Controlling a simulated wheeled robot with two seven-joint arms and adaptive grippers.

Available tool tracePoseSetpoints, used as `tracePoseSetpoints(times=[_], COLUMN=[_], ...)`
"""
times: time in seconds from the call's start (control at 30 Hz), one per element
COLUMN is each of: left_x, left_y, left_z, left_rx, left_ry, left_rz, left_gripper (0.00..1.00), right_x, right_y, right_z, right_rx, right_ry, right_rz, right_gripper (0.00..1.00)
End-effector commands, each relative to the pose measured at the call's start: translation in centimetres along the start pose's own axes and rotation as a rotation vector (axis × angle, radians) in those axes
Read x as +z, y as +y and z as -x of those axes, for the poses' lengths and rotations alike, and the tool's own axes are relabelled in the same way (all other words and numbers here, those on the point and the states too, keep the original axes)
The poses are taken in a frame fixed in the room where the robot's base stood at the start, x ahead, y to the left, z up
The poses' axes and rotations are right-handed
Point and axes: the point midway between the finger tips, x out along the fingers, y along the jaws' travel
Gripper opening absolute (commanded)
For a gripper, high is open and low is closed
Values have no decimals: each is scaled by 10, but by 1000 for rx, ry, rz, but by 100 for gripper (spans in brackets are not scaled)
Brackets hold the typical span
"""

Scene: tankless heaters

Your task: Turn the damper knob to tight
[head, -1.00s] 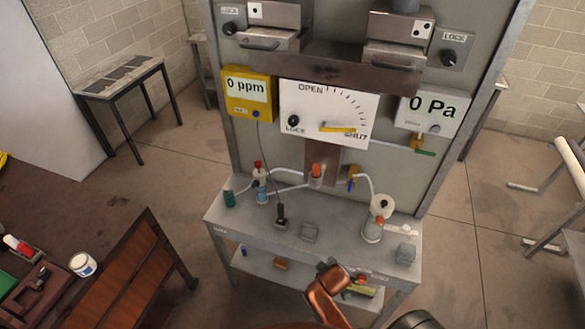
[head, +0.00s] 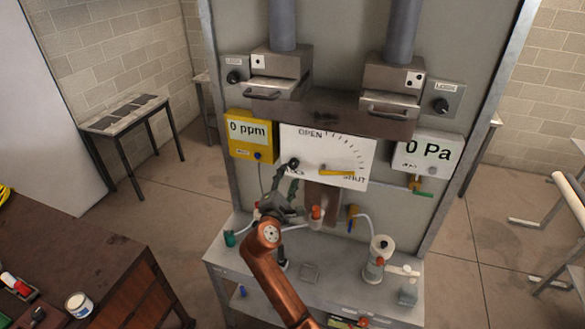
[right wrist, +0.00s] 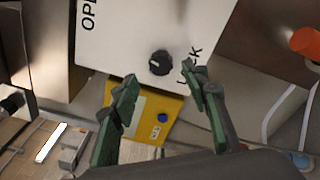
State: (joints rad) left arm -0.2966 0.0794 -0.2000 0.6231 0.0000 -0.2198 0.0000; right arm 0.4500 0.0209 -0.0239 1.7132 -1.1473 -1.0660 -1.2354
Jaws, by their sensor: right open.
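The white damper panel (head: 340,150) carries OPEN and SHUT lettering, a tick scale and a yellow pointer (head: 337,171) lying by SHUT. Its black round knob (head: 293,163) sits at the lower left, partly covered by my right gripper in the head view. In the right wrist view the knob (right wrist: 160,63) is clear, with a light mark on it and LOCK lettering beside it. My right gripper (head: 289,178) is open in front of the panel. Its green-padded fingers (right wrist: 160,88) are apart and empty, below the knob in the wrist picture. My left gripper is out of view.
A yellow 0 ppm box (head: 252,137) hangs left of the panel and a 0 Pa gauge (head: 427,154) right of it. Similar LOCK knobs sit higher, left (head: 234,77) and right (head: 441,105). Bottles and tubes stand on the bench (head: 330,273) below.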

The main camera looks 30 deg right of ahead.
Motion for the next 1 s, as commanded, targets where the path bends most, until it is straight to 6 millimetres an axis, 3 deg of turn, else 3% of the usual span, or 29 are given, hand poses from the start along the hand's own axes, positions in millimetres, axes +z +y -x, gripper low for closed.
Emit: tracePoseSetpoints(times=[0.2,0.4,0.73,1.0], left_x=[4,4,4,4], left_y=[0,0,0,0], left_z=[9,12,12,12], left_rx=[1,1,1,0], left_ry=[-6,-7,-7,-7], left_rz=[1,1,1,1], left_gripper=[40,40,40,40], right_x=[2,1,1,0], right_y=[1,0,-1,-1], right_z=[-36,-54,-57,-57], right_rx=[0,-1,-1,-1], right_ry=[-1,0,0,1], right_rz=[0,-2,-4,-4], right_gripper=[42,42,41,23])
